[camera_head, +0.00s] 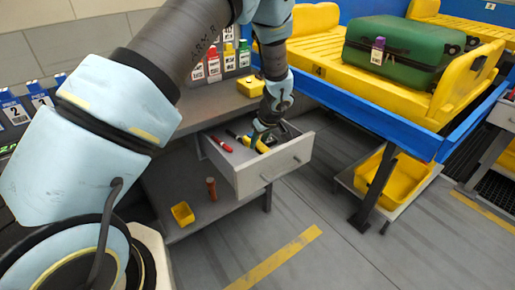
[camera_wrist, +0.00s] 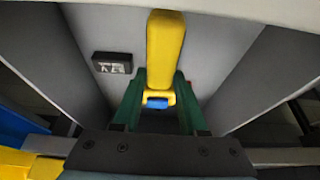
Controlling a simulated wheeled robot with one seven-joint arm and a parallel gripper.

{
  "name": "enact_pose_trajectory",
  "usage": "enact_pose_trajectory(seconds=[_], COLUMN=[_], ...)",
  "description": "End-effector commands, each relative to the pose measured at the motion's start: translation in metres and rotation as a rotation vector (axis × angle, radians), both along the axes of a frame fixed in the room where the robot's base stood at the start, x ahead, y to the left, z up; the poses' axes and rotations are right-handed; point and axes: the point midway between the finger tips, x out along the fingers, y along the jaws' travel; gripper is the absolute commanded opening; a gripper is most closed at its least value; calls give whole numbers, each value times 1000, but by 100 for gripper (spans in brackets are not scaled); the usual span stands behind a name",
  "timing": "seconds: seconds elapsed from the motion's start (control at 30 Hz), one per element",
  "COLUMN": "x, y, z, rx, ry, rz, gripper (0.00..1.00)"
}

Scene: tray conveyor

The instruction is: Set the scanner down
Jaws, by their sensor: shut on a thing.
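A yellow scanner (camera_wrist: 165,48) with a blue part at its near end is between the green fingers of my gripper (camera_wrist: 158,98) in the wrist view. The fingers are shut on it. In the head view my gripper (camera_head: 258,133) is down inside the open grey drawer (camera_head: 246,180), and the yellow scanner (camera_head: 260,146) shows just below it. The scanner is within the drawer's walls. I cannot tell whether it touches the drawer's floor.
A red-handled tool (camera_head: 221,145) lies at the left of the drawer. A black box with a white label (camera_wrist: 112,63) lies beside the scanner. A yellow object (camera_head: 250,87) sits on the tabletop. A green suitcase (camera_head: 402,55) rests on the yellow conveyor tray (camera_head: 335,68).

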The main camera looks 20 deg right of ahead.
Motion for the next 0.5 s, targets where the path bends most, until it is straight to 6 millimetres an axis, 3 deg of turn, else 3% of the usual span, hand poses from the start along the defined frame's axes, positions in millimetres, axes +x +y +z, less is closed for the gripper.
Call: enact_pose_trajectory(seconds=[0.27,0.5], x=[-1,0], y=[0,0], z=[-36,-40], rx=[3,1], ry=[2,0], rz=[-1,0], gripper=[0,0])
